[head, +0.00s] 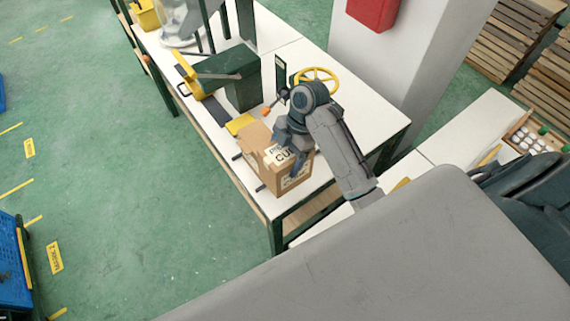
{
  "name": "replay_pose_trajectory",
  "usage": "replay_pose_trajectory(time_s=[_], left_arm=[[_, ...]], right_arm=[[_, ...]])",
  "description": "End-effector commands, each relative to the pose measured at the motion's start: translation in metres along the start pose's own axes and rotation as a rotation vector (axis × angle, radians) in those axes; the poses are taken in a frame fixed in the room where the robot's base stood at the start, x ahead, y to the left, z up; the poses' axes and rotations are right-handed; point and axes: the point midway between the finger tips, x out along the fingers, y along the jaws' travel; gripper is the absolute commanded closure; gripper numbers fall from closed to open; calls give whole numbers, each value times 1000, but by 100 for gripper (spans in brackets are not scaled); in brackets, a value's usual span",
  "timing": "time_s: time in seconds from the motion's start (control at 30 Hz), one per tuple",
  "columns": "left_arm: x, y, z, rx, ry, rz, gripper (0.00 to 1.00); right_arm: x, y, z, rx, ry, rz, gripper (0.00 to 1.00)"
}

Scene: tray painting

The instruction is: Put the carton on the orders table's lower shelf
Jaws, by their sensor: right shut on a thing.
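The brown cardboard carton (262,170) with white printed labels stands on the white tabletop (323,137), close to its front left edge. My right gripper (292,158) is over the carton and shut on its upper right part; the fingertips are partly hidden. Under the tabletop a brown lower shelf (309,212) shows between dark green legs, mostly hidden. I cannot tell from the picture whether this is the orders table. My left gripper is not in view.
A green machine (236,77) with yellow parts stands on the table behind the carton. A yellow handwheel (316,77) is close to my right arm. A white pillar (390,65) with a red box (373,12) rises behind. The green floor at left is mostly clear.

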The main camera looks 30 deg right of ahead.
Motion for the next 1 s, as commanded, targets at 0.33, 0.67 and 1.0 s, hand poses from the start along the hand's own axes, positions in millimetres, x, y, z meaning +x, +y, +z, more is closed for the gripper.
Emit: replay_pose_trajectory(time_s=[0.33, 0.67, 1.0], left_arm=[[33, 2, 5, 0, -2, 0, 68], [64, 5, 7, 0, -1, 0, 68], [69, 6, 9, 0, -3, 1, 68]], right_arm=[[30, 0, 12, 0, 1, 0, 61], [60, 0, 24, -1, 0, 1, 61], [87, -1, 35, 2, 1, -2, 61]])
